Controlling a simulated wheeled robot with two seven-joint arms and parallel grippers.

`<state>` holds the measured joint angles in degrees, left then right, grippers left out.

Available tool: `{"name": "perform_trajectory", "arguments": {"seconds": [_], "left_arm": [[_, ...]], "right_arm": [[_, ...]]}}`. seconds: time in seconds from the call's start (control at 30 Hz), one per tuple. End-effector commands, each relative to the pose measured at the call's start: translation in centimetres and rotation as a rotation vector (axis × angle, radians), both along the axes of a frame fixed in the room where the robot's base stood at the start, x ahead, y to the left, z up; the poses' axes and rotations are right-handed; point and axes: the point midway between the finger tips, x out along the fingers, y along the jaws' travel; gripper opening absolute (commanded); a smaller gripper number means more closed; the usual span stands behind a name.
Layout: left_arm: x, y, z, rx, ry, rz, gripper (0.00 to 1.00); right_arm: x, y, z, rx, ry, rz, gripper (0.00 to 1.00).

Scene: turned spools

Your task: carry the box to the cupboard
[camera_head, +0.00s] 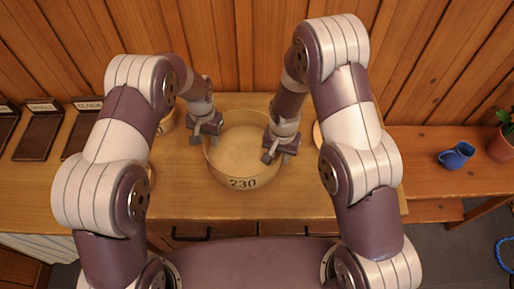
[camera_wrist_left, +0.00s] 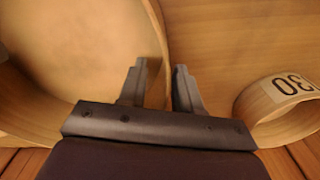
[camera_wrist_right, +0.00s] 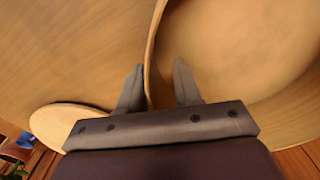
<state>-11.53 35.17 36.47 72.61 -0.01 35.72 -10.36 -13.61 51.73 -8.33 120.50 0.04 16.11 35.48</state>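The box is a round, open, pale wooden tub (camera_head: 243,183) marked 230, standing on the wooden cabinet top (camera_head: 290,205) in the head view. It looks empty. My left gripper (camera_head: 205,138) is at its left rim; in the left wrist view its fingers (camera_wrist_left: 160,85) stand apart on either side of the tub wall (camera_wrist_left: 157,30). My right gripper (camera_head: 279,158) is at the right rim; in the right wrist view its fingers (camera_wrist_right: 158,85) also straddle the wall (camera_wrist_right: 152,45), with a gap on the inner side. Both grippers are open.
Smaller round wooden boxes stand close by, one behind my left gripper (camera_head: 168,122) and one at the right (camera_head: 317,133), partly hidden by my arms. Dark labelled trays (camera_head: 40,135) lie at left.

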Motion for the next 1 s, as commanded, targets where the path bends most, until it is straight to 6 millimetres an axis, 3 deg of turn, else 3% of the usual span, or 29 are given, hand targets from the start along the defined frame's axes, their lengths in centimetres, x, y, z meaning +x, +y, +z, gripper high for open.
{"name": "perform_trajectory", "arguments": {"seconds": [0.23, 0.6, 0.77, 0.87, 1.0], "left_arm": [[0.0, 0.0, 1.2, 0.000, -0.001, 0.000, 0.33], [0.0, 0.0, 10.2, -0.001, -0.003, 0.000, 0.33], [0.0, 0.0, 11.9, 0.000, 0.000, 0.000, 0.33], [0.0, 0.0, 12.1, 0.000, 0.000, 0.000, 0.33], [0.0, 0.0, 12.1, 0.000, 0.000, 0.000, 0.33]], "right_arm": [[0.0, 0.0, 0.0, 0.000, 0.000, 0.000, 0.33], [0.0, 0.0, 0.0, 0.000, 0.000, 0.000, 0.33], [0.0, 0.0, 0.2, 0.001, -0.001, 0.000, 0.33], [0.1, 0.0, 1.6, 0.001, -0.005, 0.000, 0.33], [0.1, 0.0, 5.3, 0.002, -0.006, 0.000, 0.33]]}}
